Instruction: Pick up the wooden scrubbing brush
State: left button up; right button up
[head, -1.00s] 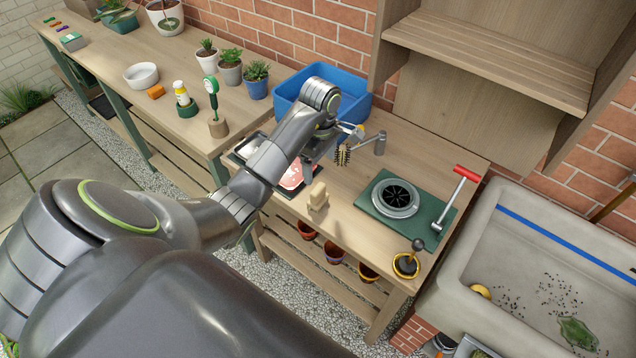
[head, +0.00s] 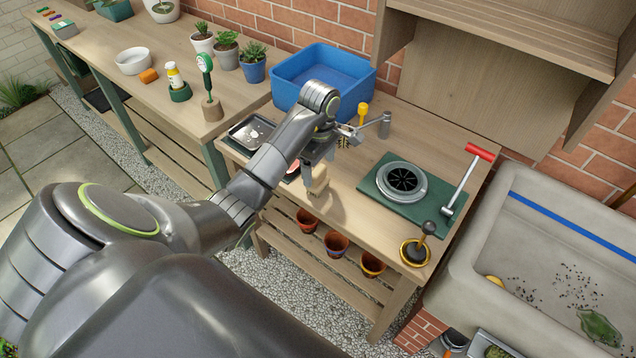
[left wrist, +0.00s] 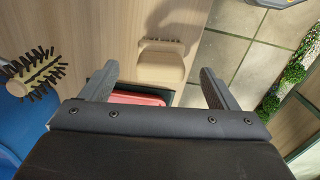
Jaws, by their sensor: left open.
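A bristled brush (left wrist: 31,73) with a pale wooden core and dark spikes lies at the left of the left wrist view. In the head view it shows partly behind my left gripper (head: 315,160). My right gripper is out of view.
A blue bin (head: 335,75) stands behind the arm. A green board (head: 385,205) with a round metal fitting (head: 402,180) lies to the right. A metal tray (head: 250,132) is at the left. A sink (head: 475,225) stands beyond the right end.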

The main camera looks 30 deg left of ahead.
aim_at(318, 169)
pick_arm(q)
notch_tip(318, 169, down, 3)
jog(key=shift+s+a+r+b, duration=0.1)
jog(key=shift+a+b, duration=0.05)
jog(key=shift+b, duration=0.5)
jog(key=shift+f+p, duration=0.45)
jog(key=shift+p, duration=0.05)
jog(key=shift+f, duration=0.3)
jog(key=c, duration=1.1)
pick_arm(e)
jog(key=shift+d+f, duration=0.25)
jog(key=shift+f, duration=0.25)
